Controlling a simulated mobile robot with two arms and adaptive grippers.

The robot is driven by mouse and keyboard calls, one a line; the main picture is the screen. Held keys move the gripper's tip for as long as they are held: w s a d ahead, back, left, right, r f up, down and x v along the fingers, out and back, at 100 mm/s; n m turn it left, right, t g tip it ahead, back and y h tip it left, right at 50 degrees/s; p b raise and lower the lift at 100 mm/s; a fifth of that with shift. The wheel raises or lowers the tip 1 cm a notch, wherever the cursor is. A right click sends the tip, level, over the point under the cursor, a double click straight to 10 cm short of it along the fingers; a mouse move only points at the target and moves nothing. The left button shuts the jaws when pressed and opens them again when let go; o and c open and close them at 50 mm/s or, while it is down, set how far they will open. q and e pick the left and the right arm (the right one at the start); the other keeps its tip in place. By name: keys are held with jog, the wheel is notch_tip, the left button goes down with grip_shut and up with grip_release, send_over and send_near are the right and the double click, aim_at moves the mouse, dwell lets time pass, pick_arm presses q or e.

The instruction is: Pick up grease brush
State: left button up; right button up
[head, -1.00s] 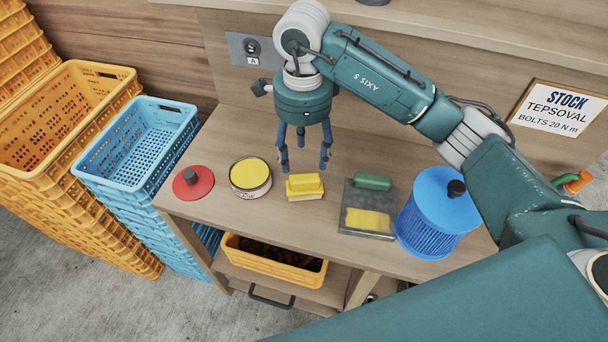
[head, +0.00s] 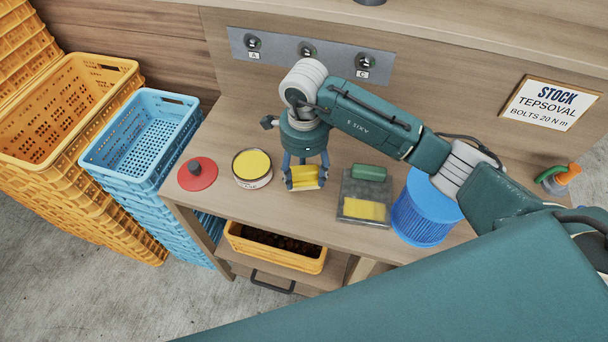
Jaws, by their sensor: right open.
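The yellow block (head: 304,177), which looks like the grease brush, is on the wooden workbench (head: 250,212), between an open tin of yellow stuff (head: 252,167) and a dark grey tray (head: 365,187). My right gripper (head: 306,181) is over it, pointing down, with its fingers open on either side of the block. The gripper hides the block's back part. I cannot tell whether the fingers touch it. My left gripper is not in view.
A red lid with a dark knob (head: 198,174) lies left of the tin. The tray holds a green piece and a yellow piece. A blue ribbed container (head: 422,220) stands at right. Blue crates (head: 135,185) and orange crates (head: 20,165) are stacked at left.

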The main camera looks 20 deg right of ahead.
aim_at(304, 170)
jog(key=c, duration=1.4)
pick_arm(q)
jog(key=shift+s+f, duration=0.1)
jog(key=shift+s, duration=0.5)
pick_arm(e)
jog(key=shift+c, duration=0.2)
jog(key=shift+r, duration=0.1)
jog(key=shift+r, duration=0.2)
notch_tip(304, 170, up, 9)
jog(key=b, duration=0.2)
jog(key=shift+w+f+b, duration=0.1)
jog(key=shift+w+b, duration=0.05)
jog(key=shift+b, duration=0.2)
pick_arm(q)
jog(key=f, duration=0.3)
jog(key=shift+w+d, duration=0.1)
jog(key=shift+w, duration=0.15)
pick_arm(e)
notch_tip(304, 170, up, 11)
jog(key=shift+f, duration=0.15)
jog(key=o, duration=0.8)
jog(key=c, duration=0.5)
